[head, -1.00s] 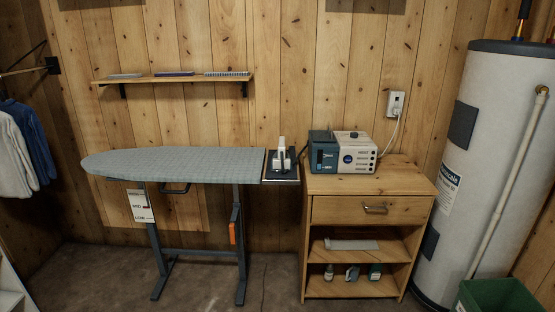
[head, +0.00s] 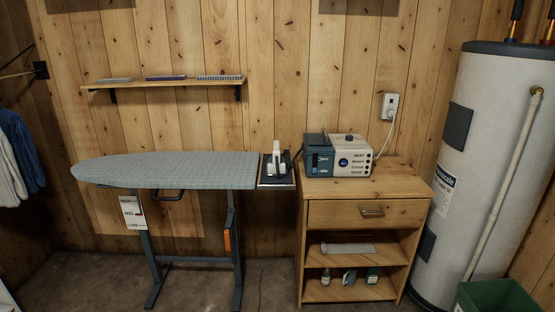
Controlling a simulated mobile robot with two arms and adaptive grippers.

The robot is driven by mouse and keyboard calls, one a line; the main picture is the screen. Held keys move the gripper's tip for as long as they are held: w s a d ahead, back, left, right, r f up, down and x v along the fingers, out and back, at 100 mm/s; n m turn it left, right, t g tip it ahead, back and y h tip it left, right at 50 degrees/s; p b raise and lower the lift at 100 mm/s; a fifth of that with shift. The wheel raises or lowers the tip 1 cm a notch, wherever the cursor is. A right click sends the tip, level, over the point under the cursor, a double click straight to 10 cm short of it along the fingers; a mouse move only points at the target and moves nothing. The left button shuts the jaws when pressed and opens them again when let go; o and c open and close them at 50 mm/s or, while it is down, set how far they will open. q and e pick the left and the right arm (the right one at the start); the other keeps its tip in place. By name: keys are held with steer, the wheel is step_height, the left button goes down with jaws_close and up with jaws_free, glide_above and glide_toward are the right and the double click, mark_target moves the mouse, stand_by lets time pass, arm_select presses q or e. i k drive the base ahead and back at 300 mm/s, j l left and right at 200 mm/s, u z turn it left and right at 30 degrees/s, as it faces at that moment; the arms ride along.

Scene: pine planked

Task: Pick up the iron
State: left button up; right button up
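The iron (head: 277,160) is a small appliance with a white handle and a dark body. It sits on the dark rest plate (head: 276,182) at the right end of the ironing board (head: 165,170). The board has a grey-blue checked cover and stands on dark metal legs. Neither of my grippers shows in the head view.
A wooden cabinet (head: 365,183) with a drawer and open shelves stands right of the board, bearing a blue and white box-shaped appliance (head: 338,155). A white water heater (head: 474,150) and a green bin (head: 497,297) are at the right. A wall shelf (head: 165,84) hangs above the board.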

mark_target(271, 169)
steer(key=i+j+z, duration=0.1)
steer(key=i+j, duration=0.2)
steer(key=i+j+z, duration=0.1)
steer(key=i+j, duration=0.15)
steer(key=j, duration=0.3)
steer(key=i+j, duration=0.3)
steer(key=j, duration=0.15)
steer(key=l+z, duration=0.05)
